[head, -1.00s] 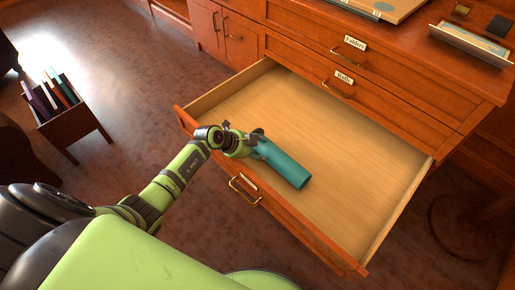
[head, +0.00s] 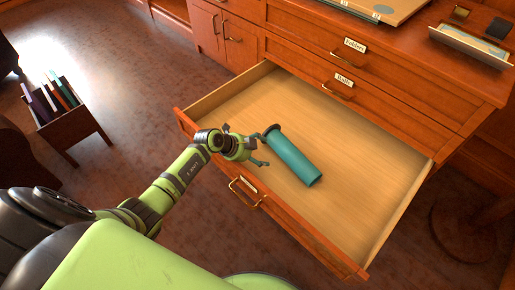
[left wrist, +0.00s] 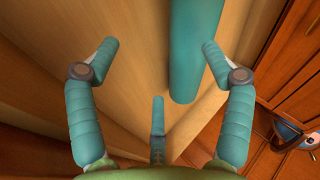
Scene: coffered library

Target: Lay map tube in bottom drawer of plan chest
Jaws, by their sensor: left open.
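The teal map tube (head: 292,156) lies on the pale wooden floor of the open bottom drawer (head: 360,165) of the plan chest (head: 400,82). One end of it is dark. My left gripper (head: 264,148) is open at the drawer's front left, just left of the tube and apart from it. In the left wrist view the tube (left wrist: 193,50) shows beyond the spread fingers of my left gripper (left wrist: 160,55), nearer the right finger. My right gripper is not in view.
Two shut drawers labelled Folders (head: 355,45) and Rolls (head: 344,80) sit above the open one. A tray (head: 472,45) stands on the chest top. A bin of books (head: 60,110) is on the floor at left. The drawer's right part is clear.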

